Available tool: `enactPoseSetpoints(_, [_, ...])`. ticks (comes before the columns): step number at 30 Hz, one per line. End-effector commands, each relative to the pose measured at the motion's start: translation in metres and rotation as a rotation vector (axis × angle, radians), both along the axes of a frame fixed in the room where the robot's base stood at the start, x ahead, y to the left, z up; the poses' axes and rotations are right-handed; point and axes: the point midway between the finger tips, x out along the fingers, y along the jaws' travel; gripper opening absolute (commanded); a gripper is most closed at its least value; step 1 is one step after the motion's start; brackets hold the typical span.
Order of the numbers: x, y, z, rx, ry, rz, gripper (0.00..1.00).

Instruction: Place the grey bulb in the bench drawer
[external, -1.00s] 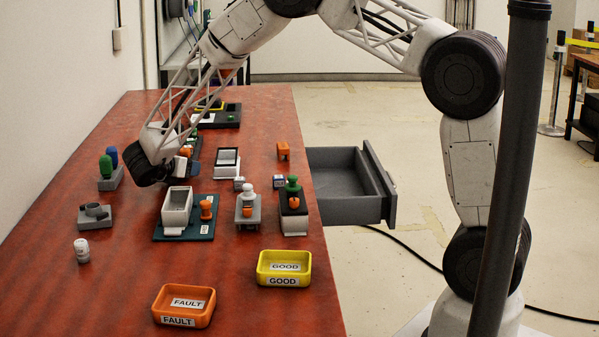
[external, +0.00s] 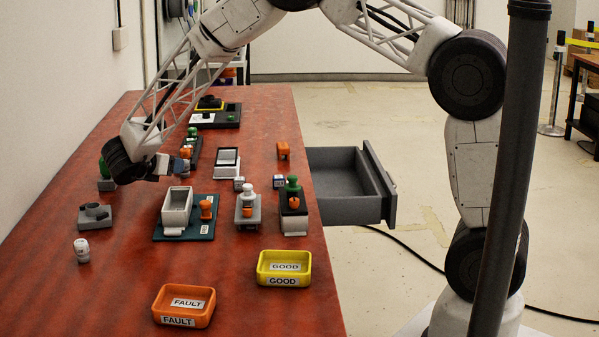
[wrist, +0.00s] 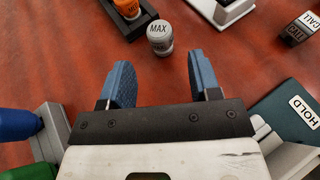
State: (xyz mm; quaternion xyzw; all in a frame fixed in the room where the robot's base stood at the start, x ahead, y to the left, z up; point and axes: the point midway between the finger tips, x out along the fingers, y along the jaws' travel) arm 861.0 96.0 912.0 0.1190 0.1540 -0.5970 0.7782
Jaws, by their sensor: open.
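A grey, round-topped piece marked MAX (wrist: 160,37), which looks like the grey bulb, stands on the red bench just beyond my fingertips in the wrist view. My gripper (wrist: 160,66) is open and empty, its two blue fingers apart and pointing toward that piece. In the external view my gripper (external: 174,166) is low over the left part of the bench, and I cannot make out the grey piece clearly beside it. The grey bench drawer (external: 345,210) is pulled open at the bench's right side, and its visible inside looks empty.
A dark holder with an orange knob (wrist: 127,8) is close behind the grey piece. A holder with blue and green knobs (wrist: 20,122) is at left. The teal board (external: 190,236), orange FAULT tray (external: 183,320) and yellow GOOD tray (external: 262,281) stand nearer the camera.

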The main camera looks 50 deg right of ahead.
Motion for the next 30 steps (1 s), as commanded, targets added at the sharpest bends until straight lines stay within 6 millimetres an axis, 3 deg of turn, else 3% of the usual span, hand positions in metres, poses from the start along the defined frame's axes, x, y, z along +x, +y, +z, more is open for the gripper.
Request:
enactPoseSetpoints(3, [-0.004,0.017,0.007,-0.001,-0.001,0.002,0.57])
enactPoseSetpoints(10, [-0.009,0.034,0.014,0.0,0.001,0.0,0.57])
enactPoseSetpoints(30, [-0.01,0.038,0.016,0.0,0.001,0.0,0.57])
